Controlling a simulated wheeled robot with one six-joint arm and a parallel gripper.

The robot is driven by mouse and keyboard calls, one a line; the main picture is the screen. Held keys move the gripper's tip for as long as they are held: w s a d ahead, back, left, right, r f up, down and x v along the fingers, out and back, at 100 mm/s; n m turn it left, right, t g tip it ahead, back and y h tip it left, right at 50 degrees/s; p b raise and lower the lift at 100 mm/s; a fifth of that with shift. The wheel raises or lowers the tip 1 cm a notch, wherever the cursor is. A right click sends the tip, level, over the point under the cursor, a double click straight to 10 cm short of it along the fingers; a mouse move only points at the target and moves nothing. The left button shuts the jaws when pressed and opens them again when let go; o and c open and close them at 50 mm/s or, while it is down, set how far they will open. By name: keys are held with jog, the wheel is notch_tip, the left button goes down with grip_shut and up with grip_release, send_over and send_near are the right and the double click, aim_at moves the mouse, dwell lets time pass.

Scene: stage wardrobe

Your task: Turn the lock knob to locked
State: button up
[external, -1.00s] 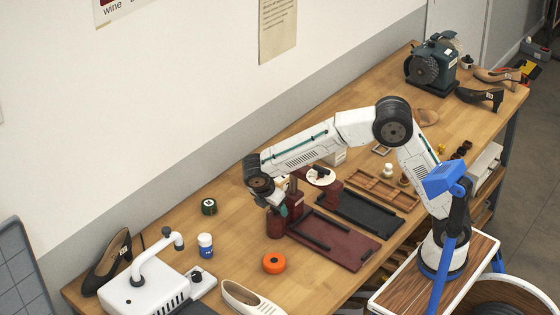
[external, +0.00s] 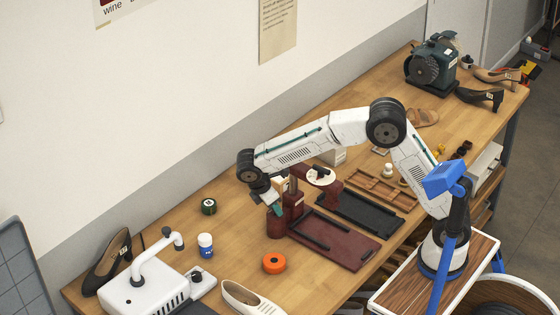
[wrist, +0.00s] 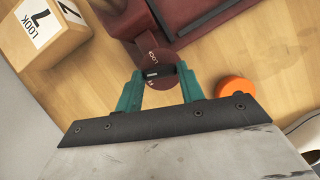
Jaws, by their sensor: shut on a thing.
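The lock knob (wrist: 160,70) is a black bar on a round dark red dial in the wrist view. A white mark shows at the bar's left part, and lettering reading "LOCK" is above it. My gripper (wrist: 159,77) is shut on the knob, with one teal finger at each end of the bar. The dial belongs to a dark red machine (external: 335,240) on the workbench. In the external view my gripper (external: 276,209) reaches down at the machine's left end and hides the knob. Other dial lettering is partly hidden by the fingers.
An orange disc (external: 274,263) lies on the bench close by. A wooden block marked "LOOK" (wrist: 43,30) shows in the wrist view. A white-and-blue bottle (external: 205,245), a green tin (external: 209,206) and a white shoe (external: 250,299) stand left and in front.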

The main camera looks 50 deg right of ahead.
jog(key=m, duration=0.2)
jog(key=m+g+y, duration=0.1)
jog(key=m, duration=0.3)
jog(key=shift+w+d+m+g+y, duration=0.15)
jog(key=shift+w+m+g+y, duration=0.15)
jog(key=shift+g, duration=0.1)
jog(key=m, duration=0.2)
jog(key=m+y, duration=0.1)
jog(key=m, duration=0.1)
jog(key=m+g+y, duration=0.1)
jog(key=m, duration=0.1)
jog(key=shift+d, duration=0.25)
jog(key=shift+w+m, duration=0.1)
jog(key=shift+m, duration=0.3)
jog(key=o, duration=1)
jog(key=v, duration=0.7)
jog(key=shift+r, duration=0.4)
jog(key=shift+w+d, duration=0.15)
